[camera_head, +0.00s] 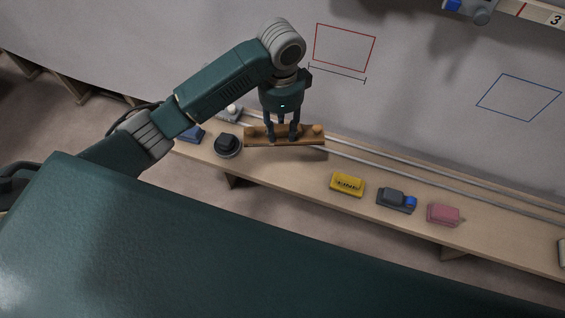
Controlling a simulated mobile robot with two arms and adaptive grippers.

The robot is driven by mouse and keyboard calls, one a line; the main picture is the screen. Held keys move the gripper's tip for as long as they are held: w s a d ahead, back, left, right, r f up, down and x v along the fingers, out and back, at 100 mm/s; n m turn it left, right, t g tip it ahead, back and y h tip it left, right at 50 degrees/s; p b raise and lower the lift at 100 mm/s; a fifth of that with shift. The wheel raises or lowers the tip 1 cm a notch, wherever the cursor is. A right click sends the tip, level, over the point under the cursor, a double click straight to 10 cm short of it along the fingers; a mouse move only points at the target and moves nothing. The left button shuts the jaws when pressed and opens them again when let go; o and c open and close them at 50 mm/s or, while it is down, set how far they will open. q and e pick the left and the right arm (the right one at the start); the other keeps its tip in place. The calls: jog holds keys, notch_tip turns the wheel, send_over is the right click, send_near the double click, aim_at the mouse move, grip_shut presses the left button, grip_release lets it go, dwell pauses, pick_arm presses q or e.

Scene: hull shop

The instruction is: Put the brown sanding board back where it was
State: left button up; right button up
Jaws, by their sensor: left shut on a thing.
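The brown sanding board (308,141) is a long flat piece with a rounded knob near its right end. My left gripper (283,136) reaches down from above and is shut on it near the middle. The board is level and lies over the wooden bench (290,172). The fingers hide part of the board's top. My right gripper is not in view.
Left of the board stand a black round tool (227,146) and a blue item (192,134). To the right are a yellow block (347,184), a grey-blue tool (396,200) and a pink block (443,214). Rails (400,169) run along the back. Red (345,47) and blue (519,97) outlines mark the wall.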

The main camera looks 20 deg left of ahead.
aim_at(281, 136)
pick_arm(q)
notch_tip(281, 136, down, 17)
jog(key=shift+f, duration=0.1)
jog(key=o, duration=1.1)
jog(key=shift+r, duration=0.2)
notch_tip(281, 136, up, 12)
jog(key=shift+f, duration=0.1)
